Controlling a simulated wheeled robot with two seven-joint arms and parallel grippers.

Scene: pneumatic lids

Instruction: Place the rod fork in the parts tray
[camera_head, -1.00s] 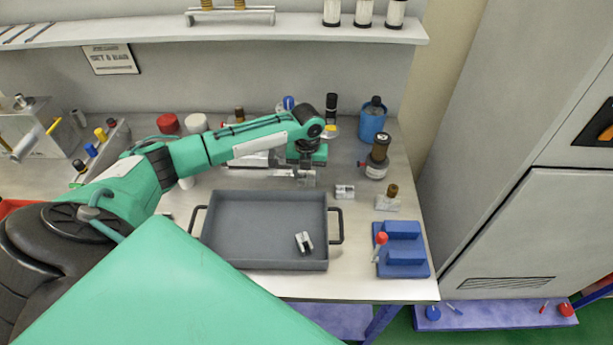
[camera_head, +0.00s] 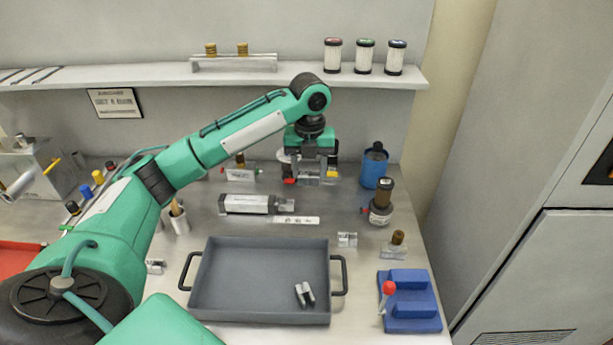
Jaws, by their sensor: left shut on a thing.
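My left gripper (camera_head: 310,176) is raised above the back of the bench, beyond the tray, pointing down. It is shut on a small grey metal piece, apparently the rod fork, mostly hidden between the fingers. The dark grey parts tray (camera_head: 213,312) stands at the front of the bench, with a handle at each end. A small two-pronged metal part (camera_head: 304,294) lies in its right front area. My right gripper is not in view.
A grey cylinder (camera_head: 246,204) lies behind the tray, beside a white label strip. A small metal block (camera_head: 347,239) lies right of it. The tray's left and middle are clear.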

